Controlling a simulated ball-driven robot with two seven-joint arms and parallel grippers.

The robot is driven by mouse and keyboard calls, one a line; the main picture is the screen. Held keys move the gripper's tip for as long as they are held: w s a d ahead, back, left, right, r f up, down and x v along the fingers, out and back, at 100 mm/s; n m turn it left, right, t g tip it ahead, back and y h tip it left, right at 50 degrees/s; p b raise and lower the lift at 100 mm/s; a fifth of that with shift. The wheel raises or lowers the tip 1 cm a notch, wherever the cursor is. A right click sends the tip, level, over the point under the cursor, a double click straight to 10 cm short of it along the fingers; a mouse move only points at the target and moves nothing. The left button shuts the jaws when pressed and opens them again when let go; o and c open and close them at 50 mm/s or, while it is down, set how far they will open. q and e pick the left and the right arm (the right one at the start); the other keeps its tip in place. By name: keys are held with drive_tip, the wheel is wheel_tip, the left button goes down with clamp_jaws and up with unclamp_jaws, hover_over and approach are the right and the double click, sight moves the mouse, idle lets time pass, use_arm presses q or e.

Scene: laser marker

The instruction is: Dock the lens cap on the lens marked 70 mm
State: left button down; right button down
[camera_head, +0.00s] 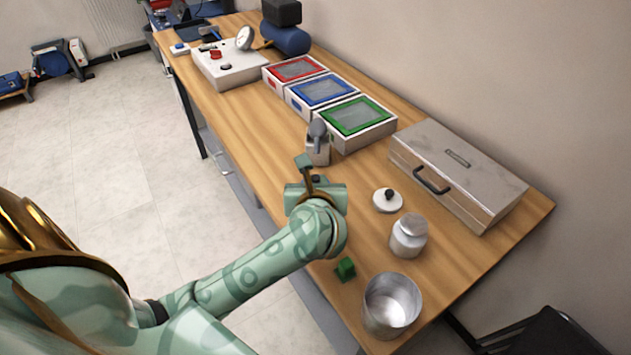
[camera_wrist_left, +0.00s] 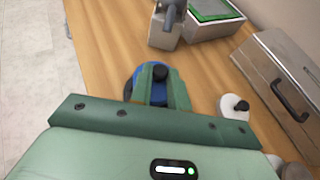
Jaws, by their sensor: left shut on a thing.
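My left gripper (camera_head: 313,182) is over the table's front side and also shows in the wrist view (camera_wrist_left: 160,84). It is shut on a blue round piece with a black knob (camera_wrist_left: 131,90), which looks like a cap; the gripper hides part of it. A white round lid with a black knob (camera_head: 388,203) lies to the right of the gripper, and it also shows in the wrist view (camera_wrist_left: 233,112). No 70 mm marking is readable, and I cannot tell which thing is that lens. My right gripper is not in view.
A grey upright device (camera_head: 318,150) stands just beyond the gripper. Red (camera_head: 295,69), blue (camera_head: 321,91) and green (camera_head: 355,121) framed boxes line the back. A metal case (camera_head: 470,165), a lidded canister (camera_head: 408,237), an open metal pot (camera_head: 391,308) and a green block (camera_head: 345,269) are rightward.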

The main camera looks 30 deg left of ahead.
use_arm(q)
drive_tip(key=shift+f+b, duration=0.4)
drive_tip(key=shift+f, duration=0.15)
drive_tip(key=c, duration=1.6)
unclamp_jaws()
drive_tip(key=shift+s+d+r+p, duration=0.25)
drive_tip(key=shift+s+r+p, duration=0.05)
drive_tip(key=shift+r+p, duration=0.1)
drive_tip(key=p+v, duration=0.5)
drive_tip(key=v, duration=0.5)
drive_tip(key=shift+s+f, duration=0.1)
drive_tip(key=shift+f, duration=0.05)
